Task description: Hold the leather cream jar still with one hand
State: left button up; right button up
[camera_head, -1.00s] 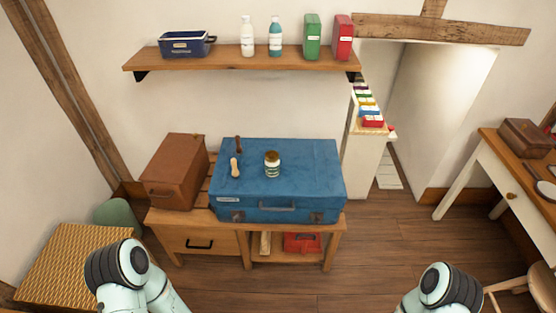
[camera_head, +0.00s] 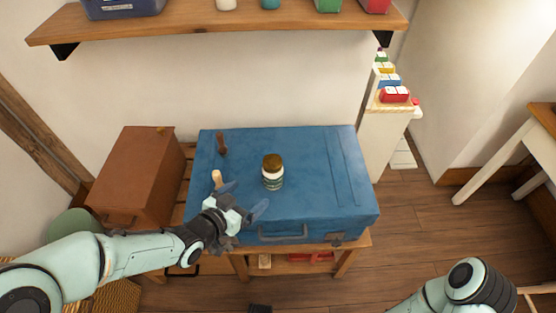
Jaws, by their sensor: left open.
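The leather cream jar (camera_head: 273,172), a small glass jar with a brown lid and a pale label, stands upright on the blue suitcase (camera_head: 320,165). My left gripper (camera_head: 246,198) is over the front left part of the suitcase, to the left of and nearer than the jar. Its fingers are open, empty and apart from the jar. My right arm shows at the lower right, but its gripper is out of view.
A wooden-handled tool (camera_head: 216,179) and a dark brown one (camera_head: 222,144) are left of the jar, the first close behind my left gripper. A brown case (camera_head: 138,178) stands left of the suitcase. A shelf (camera_head: 210,32) hangs above.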

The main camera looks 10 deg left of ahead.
aim_at(268, 179)
pick_arm(q)
jog(key=shift+w+r, duration=0.2)
jog(key=shift+w, duration=0.1)
jog(key=b+x, duration=0.1)
jog(key=x, duration=0.5)
jog(key=shift+w+d+f, duration=0.1)
jog(key=shift+w+d, duration=0.2)
jog(key=shift+w, duration=0.05)
jog(key=shift+w+r+b+x, duration=0.15)
jog(key=shift+b+x, duration=0.25)
jog(key=shift+x, duration=1.15)
jog(key=shift+w+r+b+x, duration=0.1)
jog(key=shift+r+b+x, duration=0.2)
jog(key=shift+x, duration=1.2)
jog(key=shift+s+a+f, duration=0.1)
pick_arm(e)
jog(key=shift+t+h, duration=0.3)
jog(key=shift+t, duration=0.4)
jog(key=w+f, duration=0.1)
jog(key=w+d+f, duration=0.2)
jog(key=w, duration=0.1)
